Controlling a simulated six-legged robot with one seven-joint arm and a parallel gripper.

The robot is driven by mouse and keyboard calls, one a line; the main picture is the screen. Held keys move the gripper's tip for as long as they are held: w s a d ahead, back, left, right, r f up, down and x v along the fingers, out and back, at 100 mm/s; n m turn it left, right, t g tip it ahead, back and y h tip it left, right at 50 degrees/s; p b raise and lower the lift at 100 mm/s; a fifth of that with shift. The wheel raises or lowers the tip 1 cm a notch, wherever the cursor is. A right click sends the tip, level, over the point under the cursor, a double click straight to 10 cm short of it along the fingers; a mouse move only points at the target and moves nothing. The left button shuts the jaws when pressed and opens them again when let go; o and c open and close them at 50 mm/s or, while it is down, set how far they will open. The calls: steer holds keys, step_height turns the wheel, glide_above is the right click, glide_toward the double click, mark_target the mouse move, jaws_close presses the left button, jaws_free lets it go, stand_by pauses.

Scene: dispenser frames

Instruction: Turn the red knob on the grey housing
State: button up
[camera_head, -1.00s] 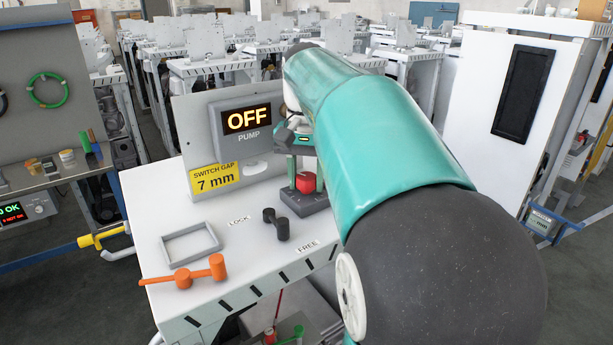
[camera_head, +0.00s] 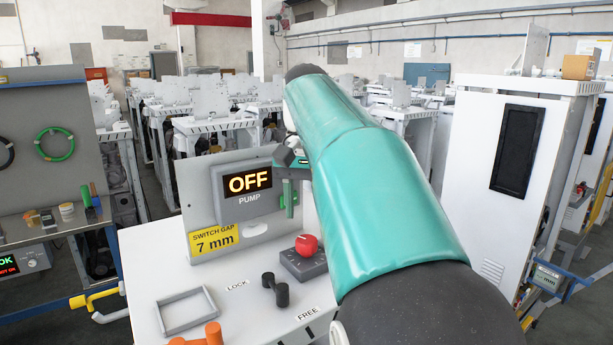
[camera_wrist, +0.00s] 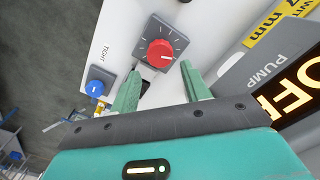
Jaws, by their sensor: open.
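The red knob (camera_head: 306,244) sits on top of the grey housing (camera_head: 303,266) on the white bench. My gripper (camera_head: 289,196) is above and behind the knob, in front of the OFF pump panel, with its green fingers pointing down. In the wrist view the knob (camera_wrist: 160,52) shows a short white mark towards its right side, and the housing (camera_wrist: 143,38) carries dial ticks around it. The gripper (camera_wrist: 162,88) is open there, with its fingers apart, empty, and clear of the knob.
A pump display (camera_head: 248,187) reads OFF, above a yellow "switch gap 7 mm" label (camera_head: 214,239). A black double-ended handle (camera_head: 275,290) stands between LOCK and FREE. A grey frame (camera_head: 186,311) and an orange handle (camera_head: 205,335) are nearer. The wrist view shows a blue knob (camera_wrist: 97,86) by TIGHT.

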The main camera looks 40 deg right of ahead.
mark_target(307, 239)
step_height(307, 239, up, 6)
steer(key=shift+r, duration=0.2)
stand_by(1.6)
